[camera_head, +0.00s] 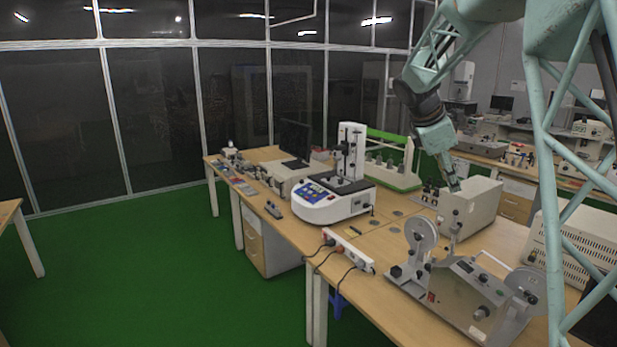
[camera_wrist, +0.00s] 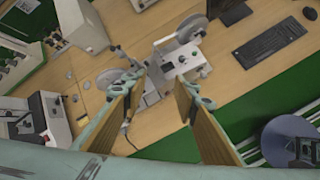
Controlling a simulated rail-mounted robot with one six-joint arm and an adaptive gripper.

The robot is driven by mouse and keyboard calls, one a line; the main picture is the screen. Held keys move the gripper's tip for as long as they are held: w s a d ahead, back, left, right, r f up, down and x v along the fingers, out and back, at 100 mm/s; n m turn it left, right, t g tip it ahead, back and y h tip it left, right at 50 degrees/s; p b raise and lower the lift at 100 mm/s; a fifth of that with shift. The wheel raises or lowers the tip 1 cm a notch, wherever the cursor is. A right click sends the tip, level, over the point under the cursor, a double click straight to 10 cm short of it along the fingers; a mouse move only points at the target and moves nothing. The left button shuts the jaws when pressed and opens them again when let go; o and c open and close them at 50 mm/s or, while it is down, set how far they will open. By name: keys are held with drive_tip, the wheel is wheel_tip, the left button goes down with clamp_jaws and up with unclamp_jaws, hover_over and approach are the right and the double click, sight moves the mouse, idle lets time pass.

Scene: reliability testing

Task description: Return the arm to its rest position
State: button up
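My arm (camera_head: 430,105) reaches down from the top right in the head view, pale green with a dark joint. My gripper (camera_head: 455,186) points down and overlaps a beige box instrument on the bench in that view; whether it touches the box is unclear. In the wrist view my gripper (camera_wrist: 161,84) shows two fingers with wood-coloured inner faces, spread apart with nothing between them. A grey reel machine (camera_wrist: 180,55) lies beyond the fingertips, partly hidden by them.
The bench (camera_head: 385,235) carries a white-and-blue tester (camera_head: 332,200), a beige box (camera_head: 482,208), the reel machine (camera_head: 465,295) and a power strip (camera_head: 348,250). A green-framed rack (camera_head: 400,175) stands behind. Green floor (camera_head: 170,270) is open at left.

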drive_tip(key=s+a+r+m+y+b, duration=0.1)
drive_tip(key=s+a+m+b, duration=0.2)
drive_tip(key=s, duration=0.7)
drive_tip(key=s+a+m+y, duration=0.1)
drive_tip(key=s+a+m, duration=0.3)
drive_tip(key=s, duration=0.7)
drive_tip(key=s+a+r+m+y+b, duration=0.15)
drive_tip(key=s+a, duration=0.35)
drive_tip(key=s, duration=0.5)
drive_tip(key=s+a+f+m+y+b, duration=0.1)
drive_tip(key=s+a+f+m, duration=0.1)
drive_tip(key=s, duration=0.7)
drive_tip(key=s+a+f+m+b, duration=0.2)
drive_tip(key=s+f, duration=0.4)
drive_tip(key=s, duration=0.4)
drive_tip(key=s+a+f+m+y+b, duration=0.1)
drive_tip(key=s+a+f+m, duration=0.3)
drive_tip(key=s, duration=0.6)
drive_tip(key=shift+a+f+t+y+b, duration=0.15)
drive_tip(key=shift+a+t+y+b, duration=0.25)
drive_tip(key=shift+a+b, duration=0.3)
drive_tip(key=shift+o, duration=0.7)
